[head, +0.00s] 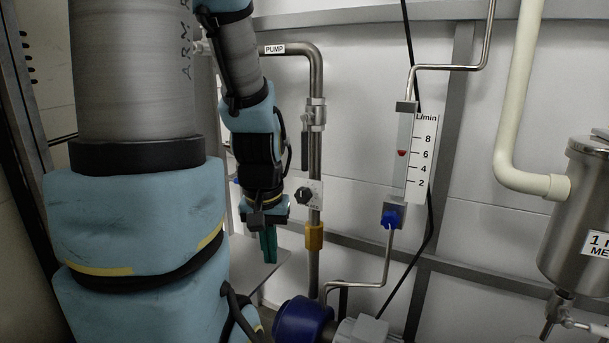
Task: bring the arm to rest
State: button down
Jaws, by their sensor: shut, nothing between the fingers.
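My arm comes down from the top left in blue padded covers. My gripper (268,248) hangs below its end, pointing down, with its green fingers together and nothing seen between them. It is just left of the vertical steel pump pipe (316,150) and its yellow fitting (314,236). I cannot tell from this view how far it is from the pipe.
A black knob (303,196) on a white plate is close to my gripper's right. A flowmeter (403,150) with a blue valve (390,218) is on the wall. A blue pump (303,320) is below. A steel tank (580,215) stands at right.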

notch_tip(320, 180, up, 26)
jog(key=p, duration=2.4)
jog(key=shift+f, duration=0.2)
